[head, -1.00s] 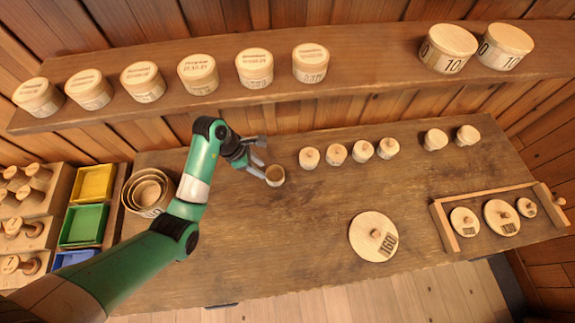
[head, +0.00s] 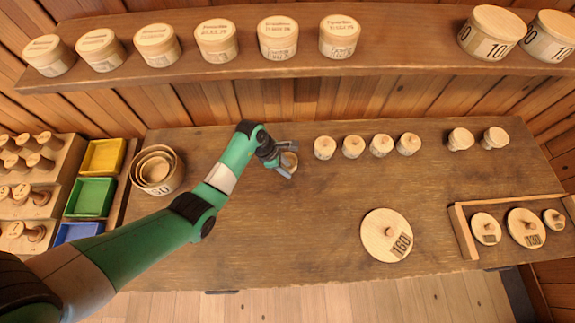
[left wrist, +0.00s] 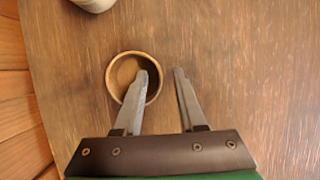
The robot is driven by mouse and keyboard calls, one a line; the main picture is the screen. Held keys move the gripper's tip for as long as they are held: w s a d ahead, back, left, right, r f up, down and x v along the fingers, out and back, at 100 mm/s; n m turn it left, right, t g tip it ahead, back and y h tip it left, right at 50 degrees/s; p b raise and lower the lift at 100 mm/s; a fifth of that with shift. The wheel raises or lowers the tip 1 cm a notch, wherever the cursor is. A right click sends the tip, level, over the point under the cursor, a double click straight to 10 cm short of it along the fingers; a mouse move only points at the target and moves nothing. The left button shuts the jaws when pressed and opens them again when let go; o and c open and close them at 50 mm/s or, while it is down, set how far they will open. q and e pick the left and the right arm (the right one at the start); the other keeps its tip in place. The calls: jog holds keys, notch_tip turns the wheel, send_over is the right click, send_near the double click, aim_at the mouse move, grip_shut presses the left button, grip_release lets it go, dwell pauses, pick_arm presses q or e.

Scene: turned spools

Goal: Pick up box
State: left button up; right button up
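A small round open wooden box (head: 291,158) stands upright on the table, partly hidden by my left gripper (head: 287,161). The left wrist view shows its round rim and hollow inside (left wrist: 124,68). My left gripper is open, and its fingers (left wrist: 160,72) are spread in that view. One finger overlaps the box's opening and right rim; the other is to the right, outside it. I cannot tell how far the finger reaches into the box. My right gripper is not in view.
Several small knobbed lids or boxes (head: 352,147) stand right of the box. Nested round boxes (head: 157,170) stand at the left. A large knobbed lid (head: 386,235) lies front right. Round boxes (head: 277,38) line the shelf above. The table's middle is clear.

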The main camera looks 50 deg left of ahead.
pick_arm(q)
grip_shut()
dwell(0.5)
